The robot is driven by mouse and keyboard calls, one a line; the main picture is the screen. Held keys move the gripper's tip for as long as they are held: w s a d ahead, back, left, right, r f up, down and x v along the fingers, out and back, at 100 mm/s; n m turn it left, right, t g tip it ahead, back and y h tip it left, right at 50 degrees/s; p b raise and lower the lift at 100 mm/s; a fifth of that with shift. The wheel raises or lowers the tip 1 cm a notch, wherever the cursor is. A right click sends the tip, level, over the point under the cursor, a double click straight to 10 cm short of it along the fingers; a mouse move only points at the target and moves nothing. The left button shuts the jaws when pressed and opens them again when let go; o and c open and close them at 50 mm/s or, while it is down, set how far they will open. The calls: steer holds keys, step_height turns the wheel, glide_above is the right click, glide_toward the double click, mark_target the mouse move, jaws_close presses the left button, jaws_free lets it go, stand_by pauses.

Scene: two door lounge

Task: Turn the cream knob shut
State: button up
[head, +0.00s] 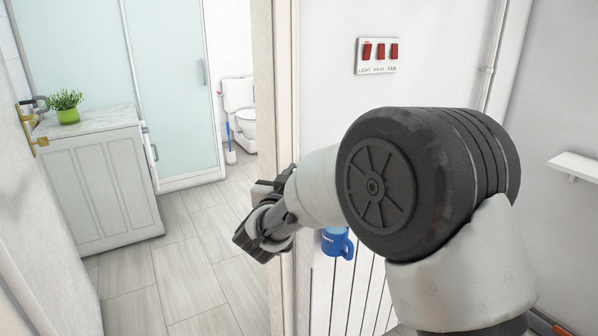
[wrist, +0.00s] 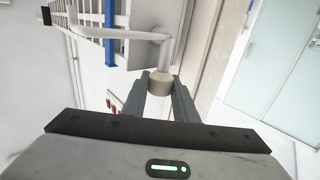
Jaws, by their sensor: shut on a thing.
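The cream knob (wrist: 161,84) shows in the wrist view, just above the picture's middle, at the end of a pale pipe fitting by the white radiator (wrist: 92,12). My gripper (wrist: 161,92) has one finger on each side of the knob and is shut on it. The fingertips cover part of the knob's sides. In the head view my gripper (head: 262,232) is beside the door frame, left of the radiator. The knob is hidden in that view. I cannot tell how far the knob is turned.
A blue mug (head: 336,242) is by the radiator, just under my arm. A door frame (head: 285,120) stands close to my gripper. A switch panel (head: 377,55) is on the wall. Beyond the doorway, a white cabinet (head: 95,185) stands left and the tiled floor (head: 195,240) is clear.

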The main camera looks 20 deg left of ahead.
stand_by(0.3)
steer(key=o, duration=1.1)
steer(key=shift+c, duration=0.2)
steer(key=s+d+p, duration=0.1)
steer(key=s+p, duration=0.1)
steer(key=s, duration=1.5)
steer(key=shift+s, duration=0.2)
